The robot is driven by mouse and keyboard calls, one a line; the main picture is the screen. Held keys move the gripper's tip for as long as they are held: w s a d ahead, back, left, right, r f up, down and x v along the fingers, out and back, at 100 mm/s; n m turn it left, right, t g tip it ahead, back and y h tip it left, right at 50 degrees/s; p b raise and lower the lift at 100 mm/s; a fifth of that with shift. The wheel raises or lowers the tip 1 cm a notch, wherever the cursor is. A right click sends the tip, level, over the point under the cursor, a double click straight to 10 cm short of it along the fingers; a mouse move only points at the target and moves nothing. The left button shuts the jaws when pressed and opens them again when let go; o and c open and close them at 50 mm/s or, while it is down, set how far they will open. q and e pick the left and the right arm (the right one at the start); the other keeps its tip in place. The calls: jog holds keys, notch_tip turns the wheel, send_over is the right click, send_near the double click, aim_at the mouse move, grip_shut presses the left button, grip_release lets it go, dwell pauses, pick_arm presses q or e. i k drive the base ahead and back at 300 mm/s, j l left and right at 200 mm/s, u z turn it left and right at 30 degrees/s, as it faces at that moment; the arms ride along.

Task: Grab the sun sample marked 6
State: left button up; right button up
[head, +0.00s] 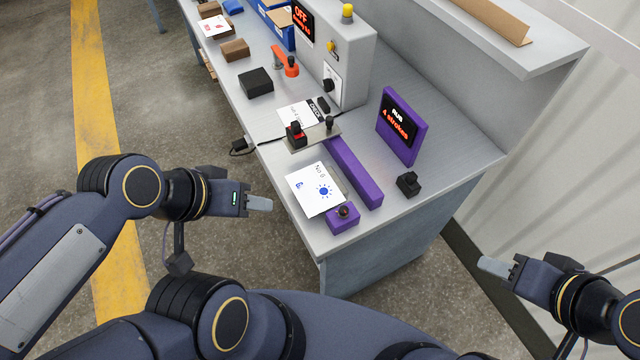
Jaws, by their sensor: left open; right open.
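A white card with a blue sun (313,191) lies near the front left edge of the bench, beside a long purple bar. It carries a "No" mark whose digit is too small to read surely, and a smaller blue mark. A purple block with a dark round knob (343,215) sits at the card's near edge. My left gripper (260,203) is open and empty, off the bench's left edge and left of the card. My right gripper (494,267) is open and empty, out over the floor to the right of the bench.
A purple display (402,126) reads "RUB 4 strokes". A small black block (408,184) stands right of the purple bar (355,173). A black-and-red-handled tool (297,134), another white card (293,114) and a grey machine (337,60) reading OFF stand farther back.

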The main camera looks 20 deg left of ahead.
aim_at(315, 190)
jog(key=k+u, duration=0.35)
jog(key=k+j+u, duration=0.15)
jog(key=k+u, duration=0.2)
jog(key=u, duration=0.45)
jog(key=l+u, duration=0.15)
jog(key=u, duration=0.35)
jog(key=l+u, duration=0.15)
jog(key=u, duration=0.3)
jog(key=l+u, duration=0.1)
jog(key=u, duration=0.4)
jog(key=l+u, duration=0.15)
jog(key=u, duration=0.3)
jog(key=k+l, duration=0.2)
jog(key=l, duration=0.2)
jog(key=k+l, duration=0.15)
jog(key=l, duration=0.25)
jog(key=k+l+u, duration=0.1)
jog(key=l, duration=0.3)
jog(key=k+l, duration=0.3)
jog(key=l, duration=0.1)
